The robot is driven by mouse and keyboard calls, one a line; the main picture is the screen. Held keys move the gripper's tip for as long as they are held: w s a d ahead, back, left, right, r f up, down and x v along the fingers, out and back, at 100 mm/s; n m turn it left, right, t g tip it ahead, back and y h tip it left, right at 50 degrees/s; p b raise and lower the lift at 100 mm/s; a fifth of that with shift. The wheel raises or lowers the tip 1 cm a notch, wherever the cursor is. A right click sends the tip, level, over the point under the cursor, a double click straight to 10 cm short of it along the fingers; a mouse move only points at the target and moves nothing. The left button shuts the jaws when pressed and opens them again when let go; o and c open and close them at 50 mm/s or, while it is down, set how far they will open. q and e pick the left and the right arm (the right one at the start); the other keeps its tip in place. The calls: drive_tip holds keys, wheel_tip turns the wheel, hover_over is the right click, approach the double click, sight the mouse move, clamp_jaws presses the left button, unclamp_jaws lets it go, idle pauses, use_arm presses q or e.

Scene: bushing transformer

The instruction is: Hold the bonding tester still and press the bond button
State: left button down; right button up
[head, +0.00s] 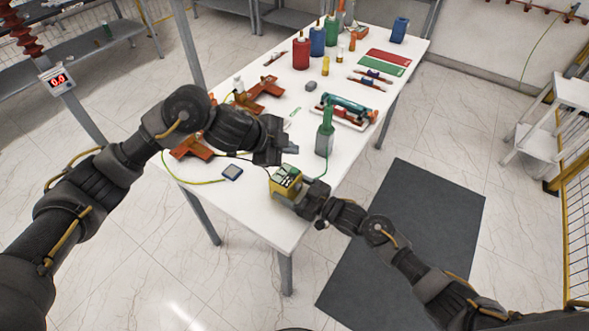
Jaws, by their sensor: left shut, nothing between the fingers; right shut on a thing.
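The bonding tester (288,173), a small yellow box with a dark and pale top face, stands on the white table (240,205) near its front edge. My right gripper (299,196) is shut on the tester from its lower right side; its fingertips are partly hidden. My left gripper (291,149) is shut and empty, and appears in the picture just above the tester, apart from it. The bond button is too small to tell on the top face.
Red and blue bottles (301,54) stand at the back.

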drive_tip(key=shift+f, duration=0.1)
drive_tip(key=o, duration=1.4)
